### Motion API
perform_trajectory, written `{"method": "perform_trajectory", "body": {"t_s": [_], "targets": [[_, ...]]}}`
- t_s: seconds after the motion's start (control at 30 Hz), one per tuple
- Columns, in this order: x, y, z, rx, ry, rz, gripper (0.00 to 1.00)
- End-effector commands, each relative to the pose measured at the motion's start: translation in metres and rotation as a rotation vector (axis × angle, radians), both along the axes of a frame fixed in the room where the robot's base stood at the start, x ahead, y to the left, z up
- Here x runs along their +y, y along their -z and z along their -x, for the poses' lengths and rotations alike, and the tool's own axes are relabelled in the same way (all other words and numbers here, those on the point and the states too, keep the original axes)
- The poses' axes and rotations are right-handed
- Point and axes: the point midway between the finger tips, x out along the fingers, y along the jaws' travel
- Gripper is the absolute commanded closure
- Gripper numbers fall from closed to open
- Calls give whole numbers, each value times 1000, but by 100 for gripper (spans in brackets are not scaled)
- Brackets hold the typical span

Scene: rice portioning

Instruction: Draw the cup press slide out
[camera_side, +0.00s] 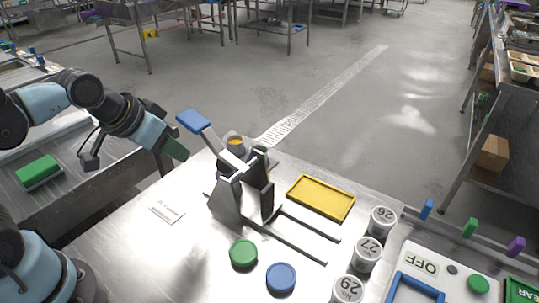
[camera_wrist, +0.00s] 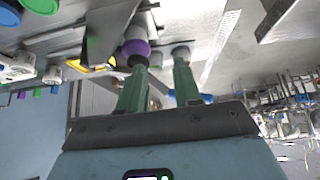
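The cup press (camera_side: 232,197) stands on the steel table in the side view, with a grey frame and a raised lever ending in a blue handle (camera_side: 193,120). Two dark rails (camera_side: 298,238) run out from its base to the lower right, and nothing sits on their outer part. The slide itself is hard to make out within the frame. My gripper (camera_side: 177,149) is in the air left of the press, near the blue handle but apart from it. In the wrist view its two green fingers (camera_wrist: 158,75) are spread, and I see nothing held between them.
A yellow tray (camera_side: 320,198) lies behind the rails. Green (camera_side: 243,253) and blue (camera_side: 281,277) round lids lie in front. Numbered white cups (camera_side: 367,254) stand at right, beside a panel marked OFF (camera_side: 422,263). A white label (camera_side: 167,211) lies left of the press.

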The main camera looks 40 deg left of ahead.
Motion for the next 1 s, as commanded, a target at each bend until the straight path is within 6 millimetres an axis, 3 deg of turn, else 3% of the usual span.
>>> {"method": "perform_trajectory", "body": {"t_s": [0.33, 0.7, 1.0], "targets": [[-59, -26, -46, 249, 22, 44, 62], [-135, -20, -83, 511, 12, 9, 62], [-158, -10, -90, 582, 1, -15, 62]]}}
